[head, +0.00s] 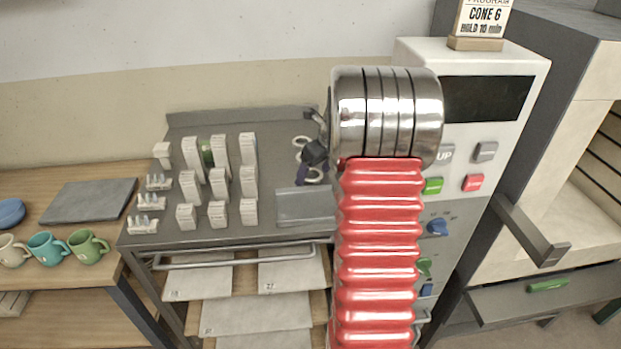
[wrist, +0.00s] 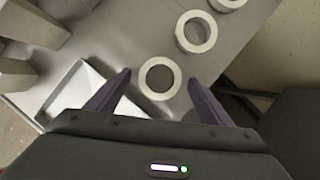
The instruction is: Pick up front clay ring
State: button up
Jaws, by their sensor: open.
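The front clay ring (wrist: 146,91) is pale grey and round with an open hole, lying on the grey table top in the wrist view. My gripper (wrist: 159,78) is open, with one purple finger on each side of this ring and gaps to both; whether the fingertips are down at its height I cannot tell. Two more clay rings lie in a row beyond it, the middle one (wrist: 183,43) and the far one (wrist: 229,4), which is cut by the frame edge. In the head view my arm partly hides the rings.
A shallow grey tray (head: 290,208) lies left of the front ring in the wrist view, close to a finger. Upright pale blocks (head: 220,182) stand in rows on the table's left. A control cabinet (head: 520,68) with buttons stands right. Several mugs (head: 88,247) stand on the wooden bench.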

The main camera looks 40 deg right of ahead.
jog(key=shift+c, duration=0.5)
jog(key=c, duration=1.1)
jog(key=shift+o, duration=0.2)
jog(key=shift+r, duration=0.1)
